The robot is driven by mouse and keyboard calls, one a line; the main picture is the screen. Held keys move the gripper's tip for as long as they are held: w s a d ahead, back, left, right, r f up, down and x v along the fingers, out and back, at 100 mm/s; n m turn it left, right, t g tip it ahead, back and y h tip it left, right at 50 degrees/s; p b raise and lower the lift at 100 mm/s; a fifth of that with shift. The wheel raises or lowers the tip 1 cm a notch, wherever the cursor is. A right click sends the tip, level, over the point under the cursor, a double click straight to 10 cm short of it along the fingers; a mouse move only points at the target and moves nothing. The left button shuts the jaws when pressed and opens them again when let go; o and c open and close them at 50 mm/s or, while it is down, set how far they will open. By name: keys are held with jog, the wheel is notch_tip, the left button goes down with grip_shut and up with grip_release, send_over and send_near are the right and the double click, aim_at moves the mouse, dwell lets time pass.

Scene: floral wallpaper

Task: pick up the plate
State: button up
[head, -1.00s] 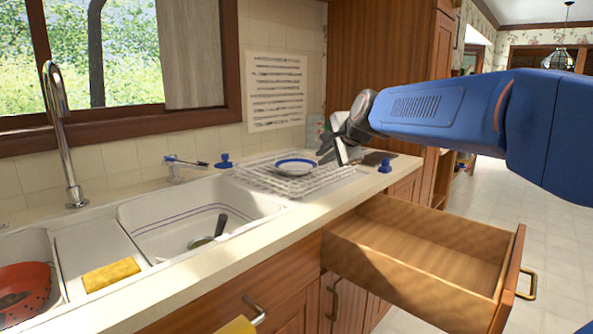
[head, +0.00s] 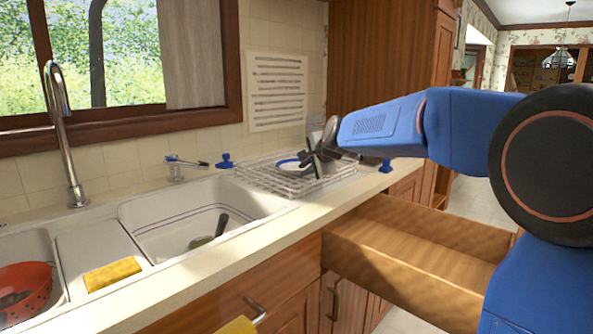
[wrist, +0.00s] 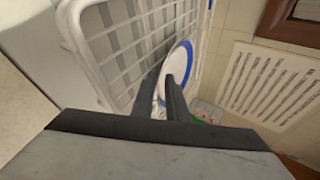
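The plate (head: 287,164) is white with a blue rim and sits in the white wire dish rack (head: 257,183) on the counter, right of the sink. My gripper (head: 306,163) is at the plate's right side in the head view and hides part of it. In the wrist view the plate (wrist: 181,58) shows beyond and between the two dark fingers of my gripper (wrist: 165,82), near the rack's grid (wrist: 130,45). The fingers stand apart with a narrow gap. Whether they touch the plate cannot be told.
An open, empty wooden drawer (head: 400,255) juts out below the counter. The sink (head: 165,222) holds a dark utensil. A yellow sponge (head: 112,274) and red colander (head: 25,285) are at the left. Blue-topped objects (head: 225,160) stand near the rack.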

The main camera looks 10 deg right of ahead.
jog(key=shift+x, duration=1.2)
jog(key=shift+f, duration=0.1)
grip_shut()
